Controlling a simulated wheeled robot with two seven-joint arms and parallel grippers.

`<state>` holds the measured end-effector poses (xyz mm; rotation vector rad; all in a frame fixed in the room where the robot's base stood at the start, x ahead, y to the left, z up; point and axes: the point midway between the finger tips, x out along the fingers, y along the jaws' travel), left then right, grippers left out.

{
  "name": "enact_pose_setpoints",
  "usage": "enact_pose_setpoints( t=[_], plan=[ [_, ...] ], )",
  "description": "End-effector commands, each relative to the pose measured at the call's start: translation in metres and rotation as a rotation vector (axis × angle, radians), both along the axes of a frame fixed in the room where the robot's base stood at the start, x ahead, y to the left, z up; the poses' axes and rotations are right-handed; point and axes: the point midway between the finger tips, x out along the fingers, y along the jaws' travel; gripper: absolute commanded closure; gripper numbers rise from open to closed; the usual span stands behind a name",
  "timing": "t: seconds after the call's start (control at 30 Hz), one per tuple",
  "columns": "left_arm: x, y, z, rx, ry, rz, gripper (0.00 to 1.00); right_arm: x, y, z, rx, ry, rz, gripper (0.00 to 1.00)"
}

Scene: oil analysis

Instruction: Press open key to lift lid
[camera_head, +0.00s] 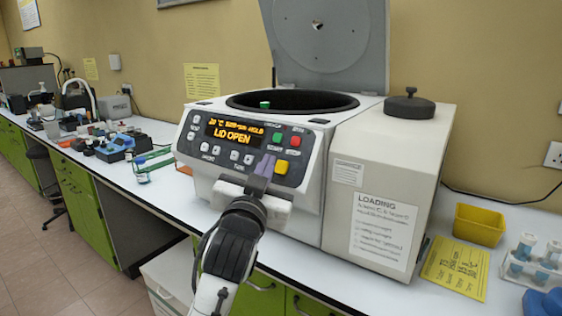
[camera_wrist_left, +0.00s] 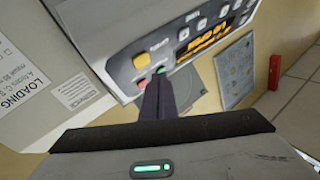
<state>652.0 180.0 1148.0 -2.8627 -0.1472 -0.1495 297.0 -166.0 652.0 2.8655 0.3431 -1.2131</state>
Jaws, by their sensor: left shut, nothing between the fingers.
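The centrifuge (camera_head: 255,205) stands on the bench with its grey lid (camera_head: 330,45) raised upright behind the open bowl (camera_head: 290,101). Its display (camera_head: 234,131) reads "LID OPEN" in yellow. The control panel has green, red (camera_head: 295,141) and yellow (camera_head: 281,167) keys at its right end. My left gripper (camera_head: 265,166) is shut and empty, with its purple-grey fingers up at the panel beside the yellow key. In the left wrist view the fingertips (camera_wrist_left: 156,84) overlap the area by the green key (camera_wrist_left: 161,70); contact cannot be told. The yellow key (camera_wrist_left: 141,61) also shows there. My right gripper is out of view.
A round black knob-like part (camera_head: 409,107) sits on the centrifuge's right top. A yellow bin (camera_head: 479,225), yellow sheet (camera_head: 455,269) and tube rack (camera_head: 533,262) are at the right. Blue racks and other equipment (camera_head: 115,148) stand on the bench to the left.

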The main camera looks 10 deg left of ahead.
Motion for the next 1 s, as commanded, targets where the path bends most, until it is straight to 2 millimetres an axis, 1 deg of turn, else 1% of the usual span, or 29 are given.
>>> enact_pose_setpoints(
  t=[0.03,0.2,0.3,0.93,0.97,1.0],
  plan=[
    [-0.004,0.002,0.007,0.001,0.002,0.000,1.00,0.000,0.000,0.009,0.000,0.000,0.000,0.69],
    [-0.017,0.006,0.015,0.002,0.000,0.000,1.00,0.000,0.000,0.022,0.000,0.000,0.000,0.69],
    [-0.022,0.008,0.017,0.002,0.001,0.000,1.00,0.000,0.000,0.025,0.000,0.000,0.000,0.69],
    [-0.024,0.009,0.016,0.001,0.000,-0.001,1.00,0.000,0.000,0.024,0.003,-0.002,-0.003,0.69],
    [-0.024,0.008,0.006,0.001,0.016,-0.004,1.00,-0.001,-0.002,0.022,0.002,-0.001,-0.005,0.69],
    [-0.025,0.007,-0.008,0.000,0.038,-0.011,1.00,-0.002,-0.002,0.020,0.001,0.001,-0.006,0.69]
  ],
)
